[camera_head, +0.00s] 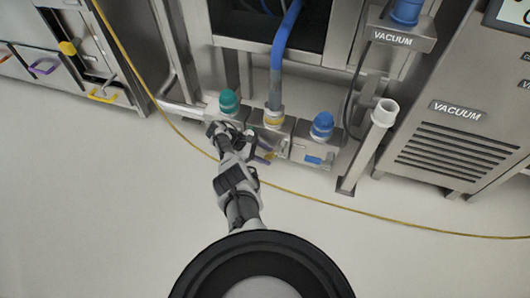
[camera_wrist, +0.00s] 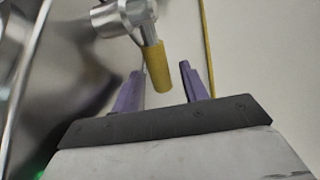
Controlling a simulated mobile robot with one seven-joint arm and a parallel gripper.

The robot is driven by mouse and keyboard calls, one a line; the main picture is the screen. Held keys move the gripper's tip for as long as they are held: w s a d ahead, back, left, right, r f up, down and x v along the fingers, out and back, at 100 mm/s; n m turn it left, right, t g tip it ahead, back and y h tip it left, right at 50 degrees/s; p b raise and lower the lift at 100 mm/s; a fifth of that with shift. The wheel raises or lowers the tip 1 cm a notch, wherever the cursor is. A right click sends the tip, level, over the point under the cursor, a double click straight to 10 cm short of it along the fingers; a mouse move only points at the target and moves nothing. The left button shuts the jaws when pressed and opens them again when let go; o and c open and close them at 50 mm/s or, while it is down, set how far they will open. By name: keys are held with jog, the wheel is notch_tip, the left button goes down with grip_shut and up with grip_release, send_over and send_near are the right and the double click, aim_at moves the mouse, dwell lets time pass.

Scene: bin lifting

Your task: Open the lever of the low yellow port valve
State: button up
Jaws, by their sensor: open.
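The low yellow port valve (camera_head: 274,121) is the middle of three low ports, with a blue hose rising from its top. Its yellow lever handle (camera_wrist: 157,66) hangs from a metal valve body (camera_wrist: 124,17) in the wrist view. My gripper (camera_wrist: 161,70) is open, with one purple finger on each side of the handle's lower end. I see gaps on both sides of the handle and cannot tell if either finger touches it. In the head view my gripper (camera_head: 265,149) is in front of the yellow port, and my arm hides part of that area.
A green-capped port (camera_head: 229,101) stands left of the yellow one and a blue-capped port (camera_head: 322,126) with a blue lever (camera_head: 314,160) stands right. A white-topped post (camera_head: 384,112) is further right. A yellow cable (camera_head: 330,203) crosses the otherwise clear floor.

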notch_tip(320, 180, up, 20)
jog(key=p, duration=1.3)
jog(key=shift+c, duration=0.2)
jog(key=shift+c, duration=1.1)
jog(key=shift+w+m, duration=0.15)
jog(key=shift+m, duration=0.25)
jog(key=shift+c, duration=1.3)
jog(key=m, duration=0.2)
jog(key=w+m+y, duration=0.1)
jog(key=shift+a+f+t+b, duration=0.3)
jog(key=shift+f+b, duration=0.05)
grip_shut()
jog(key=a+f+m+t+y+b, duration=0.25)
jog(key=a+f+m+y, duration=0.3)
jog(key=m, duration=1.25)
jog(key=s+d+b+x, duration=0.1)
jog(key=b+x, duration=0.4)
jog(key=x, duration=0.6)
jog(key=shift+s+d+g, duration=0.4)
jog(key=shift+s+g, duration=0.05)
jog(key=shift+s, duration=0.3)
